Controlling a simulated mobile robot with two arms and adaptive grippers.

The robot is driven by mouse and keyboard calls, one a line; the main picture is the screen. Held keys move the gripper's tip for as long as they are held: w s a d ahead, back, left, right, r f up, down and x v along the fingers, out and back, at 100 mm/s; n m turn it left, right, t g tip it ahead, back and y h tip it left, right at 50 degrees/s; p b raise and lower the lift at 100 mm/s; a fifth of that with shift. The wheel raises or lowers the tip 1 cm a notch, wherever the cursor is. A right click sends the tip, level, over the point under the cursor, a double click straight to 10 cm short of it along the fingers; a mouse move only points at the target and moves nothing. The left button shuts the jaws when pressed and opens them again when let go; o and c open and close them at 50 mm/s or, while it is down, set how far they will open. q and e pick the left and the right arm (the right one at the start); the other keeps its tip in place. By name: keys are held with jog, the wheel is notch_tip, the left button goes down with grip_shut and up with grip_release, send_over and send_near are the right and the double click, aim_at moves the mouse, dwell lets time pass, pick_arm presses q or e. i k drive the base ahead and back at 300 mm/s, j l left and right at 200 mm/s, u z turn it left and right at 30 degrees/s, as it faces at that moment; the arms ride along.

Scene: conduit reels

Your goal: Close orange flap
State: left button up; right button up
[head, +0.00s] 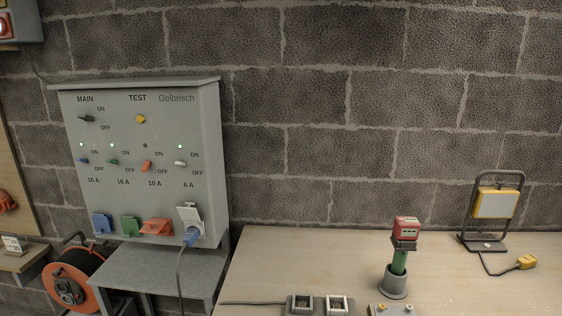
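The orange flap (156,227) is in the row along the bottom of the grey wall panel (170,120), third from the left. It juts out and looks tilted up, unlike its neighbours, so it appears open. No plug or cable shows at it. The blue flap (102,223) and the green flap (130,226) beside it look shut. The white flap (189,214) on the right stands raised, with a blue plug (192,236) below it. Neither of my grippers is in view.
A grey cable (179,275) hangs from the blue plug. A grey shelf (150,270) lies under the panel, with an orange cable reel (80,280) to its left. The wooden table (270,262) at right bears sockets, a green-handled tool and a lamp (494,205).

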aim_at(155, 226)
jog(key=i+j+z, duration=0.1)
jog(key=j, duration=0.3)
jog(key=i+j, duration=0.2)
jog(key=j, duration=0.15)
jog(key=i+j+z, duration=0.15)
jog(key=j, duration=0.25)
